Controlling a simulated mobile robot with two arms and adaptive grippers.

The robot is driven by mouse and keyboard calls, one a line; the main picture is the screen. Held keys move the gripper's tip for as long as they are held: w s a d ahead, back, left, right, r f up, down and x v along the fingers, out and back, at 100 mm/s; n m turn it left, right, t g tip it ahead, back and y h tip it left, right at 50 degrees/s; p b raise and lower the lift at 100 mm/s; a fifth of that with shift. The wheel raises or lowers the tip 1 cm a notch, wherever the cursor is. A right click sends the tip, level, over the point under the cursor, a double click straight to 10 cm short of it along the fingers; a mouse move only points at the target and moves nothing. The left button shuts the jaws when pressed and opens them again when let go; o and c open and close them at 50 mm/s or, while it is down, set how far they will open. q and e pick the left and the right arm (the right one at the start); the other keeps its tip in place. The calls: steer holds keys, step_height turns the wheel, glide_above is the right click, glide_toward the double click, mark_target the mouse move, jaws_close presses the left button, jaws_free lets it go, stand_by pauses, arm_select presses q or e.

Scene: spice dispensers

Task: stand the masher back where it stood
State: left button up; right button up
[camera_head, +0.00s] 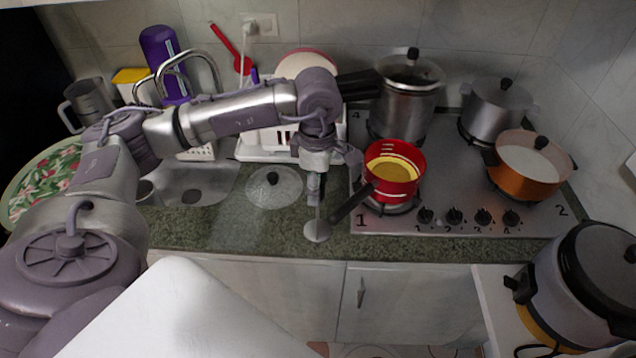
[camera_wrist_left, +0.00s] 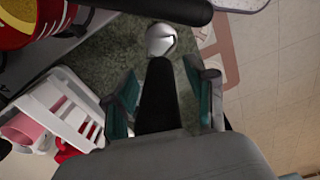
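The masher shows as a thin stem with a round silver head (camera_head: 317,231), near the front edge of the counter. It hangs or stands upright below my left gripper (camera_head: 316,182); I cannot tell whether its head touches the counter. In the left wrist view its black handle (camera_wrist_left: 157,95) runs between the two teal-padded fingers of the left gripper (camera_wrist_left: 168,90), with the silver head (camera_wrist_left: 160,40) beyond them. My right gripper is not in view.
A red pot (camera_head: 394,172) on the hob (camera_head: 440,220) points its black handle towards the masher. A glass lid (camera_head: 274,187) lies on the counter (camera_head: 220,230) to the left. A white rack (camera_head: 262,152) stands behind. Other pots fill the hob; the counter's front strip is clear.

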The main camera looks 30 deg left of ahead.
arm_select(q)
steer(key=shift+r, duration=0.25)
steer(key=shift+w+r, duration=0.1)
steer(key=shift+r, duration=0.15)
step_height(320, 180, up, 10)
steer(key=shift+f+b, duration=0.1)
steer(key=shift+b, duration=0.85)
steer(key=shift+s+r, duration=0.2)
steer(key=shift+r, duration=0.55)
steer(key=shift+f, duration=0.1)
